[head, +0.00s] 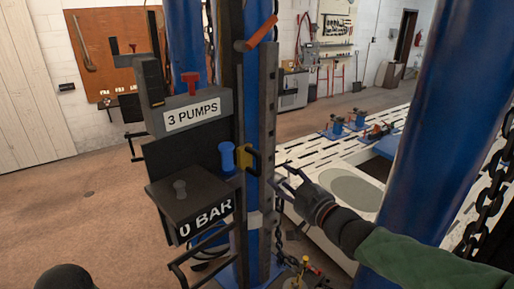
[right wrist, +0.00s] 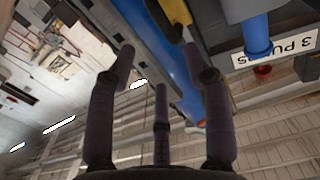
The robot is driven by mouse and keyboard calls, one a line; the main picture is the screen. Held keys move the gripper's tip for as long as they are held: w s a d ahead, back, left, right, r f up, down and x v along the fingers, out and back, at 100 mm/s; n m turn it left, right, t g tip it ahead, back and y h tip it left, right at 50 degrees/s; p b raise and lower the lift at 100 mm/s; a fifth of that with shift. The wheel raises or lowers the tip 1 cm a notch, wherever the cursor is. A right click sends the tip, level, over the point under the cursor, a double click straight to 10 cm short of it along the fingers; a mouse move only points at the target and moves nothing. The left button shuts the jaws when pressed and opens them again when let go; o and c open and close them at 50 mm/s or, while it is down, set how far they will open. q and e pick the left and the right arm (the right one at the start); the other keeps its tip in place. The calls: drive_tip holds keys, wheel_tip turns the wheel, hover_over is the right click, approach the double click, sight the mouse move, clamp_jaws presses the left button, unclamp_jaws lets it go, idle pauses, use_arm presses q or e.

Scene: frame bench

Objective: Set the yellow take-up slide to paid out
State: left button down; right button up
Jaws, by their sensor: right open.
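The yellow take-up slide (head: 248,158) is a small yellow piece with a dark part, on the blue post beside the dark slotted rail. It also shows at the top of the right wrist view (right wrist: 178,22), beyond my fingers. My right gripper (head: 287,178) is open and empty, just right of the rail and slightly lower than the slide, with a gap between. In the right wrist view my gripper's fingers (right wrist: 163,72) are spread, with nothing between them.
A "3 PUMPS" box (head: 196,113) and a "0 BAR" box (head: 205,218) stand left of the rail, with a blue knob (head: 227,158) between. An orange-tipped lever (head: 262,33) juts out above. A thick blue post (head: 440,120) and chain (head: 492,185) stand right of my forearm.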

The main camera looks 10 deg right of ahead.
sight(260, 156)
drive_tip(key=x, duration=0.7)
drive_tip(key=r+p+x, duration=0.1)
drive_tip(key=x, duration=0.2)
drive_tip(key=shift+w+a+r, duration=0.1)
drive_tip(key=shift+w+a, duration=0.2)
clamp_jaws()
